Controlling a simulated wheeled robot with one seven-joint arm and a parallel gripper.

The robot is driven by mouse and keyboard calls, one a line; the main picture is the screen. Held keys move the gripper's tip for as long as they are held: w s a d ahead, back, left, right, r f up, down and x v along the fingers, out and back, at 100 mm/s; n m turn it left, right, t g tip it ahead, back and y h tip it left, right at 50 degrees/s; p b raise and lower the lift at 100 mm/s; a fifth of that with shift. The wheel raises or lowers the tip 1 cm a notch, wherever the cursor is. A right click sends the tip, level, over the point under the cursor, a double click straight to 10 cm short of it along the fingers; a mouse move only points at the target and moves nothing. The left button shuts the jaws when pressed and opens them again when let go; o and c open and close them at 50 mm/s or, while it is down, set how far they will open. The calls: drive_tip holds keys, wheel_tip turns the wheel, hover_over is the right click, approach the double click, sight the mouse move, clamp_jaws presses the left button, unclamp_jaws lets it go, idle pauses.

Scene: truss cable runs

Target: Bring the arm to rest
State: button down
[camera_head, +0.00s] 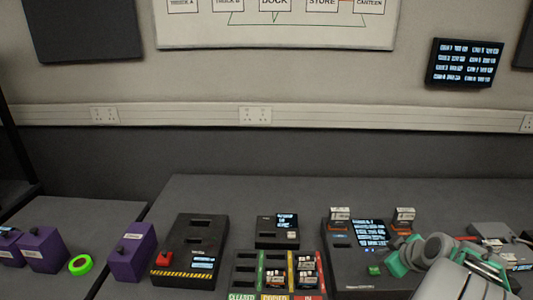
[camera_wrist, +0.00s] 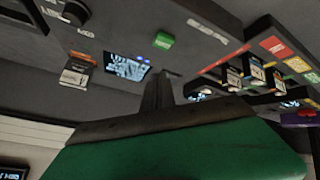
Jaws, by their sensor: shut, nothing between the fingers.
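My gripper shows in the wrist view (camera_wrist: 157,88) as dark fingers shut together beyond a broad green body, with nothing between them. In the head view my grey arm comes in at the lower right, with teal parts at its gripper end (camera_head: 398,262). That end is over the right side of a dark console, whose lit screen (camera_head: 368,233) stays visible. I cannot tell the exact gap between gripper and console. The same screen shows in the wrist view (camera_wrist: 127,67), near a green button (camera_wrist: 163,41).
A sectioned tray (camera_head: 245,270) with small labelled items stands left of the console. Grey equipment lies right of my arm. The table's back strip is clear.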

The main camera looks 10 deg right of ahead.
drive_tip(key=s+f+m+g, duration=0.1)
drive_tip(key=s+f+m, duration=0.1)
drive_tip(key=s, duration=0.1)
drive_tip(key=s+a+f+m+g, duration=0.1)
drive_tip(key=s+f+m, duration=0.1)
drive_tip(key=m, duration=0.1)
drive_tip(key=s+a+f+m+g, duration=0.1)
drive_tip(key=s+f+m, duration=0.2)
drive_tip(key=shift+s+a+g+y, duration=0.1)
drive_tip(key=shift+s+g+y, duration=0.2)
drive_tip(key=shift+g+y, duration=0.1)
drive_tip(key=s+a+r+m+g, duration=0.2)
drive_tip(key=s+a+m+g, duration=0.25)
drive_tip(key=s+a, duration=0.45)
drive_tip(key=w+a+r+n+t, duration=0.1)
drive_tip(key=w+a+r+n, duration=0.3)
drive_tip(key=a, duration=0.5)
drive_tip(key=w+a+r+n+t, duration=0.2)
drive_tip(key=w+a+r+n, duration=0.2)
drive_tip(key=a, duration=0.6)
drive_tip(key=shift+w+a, duration=0.25)
drive_tip(key=shift+w, duration=0.15)
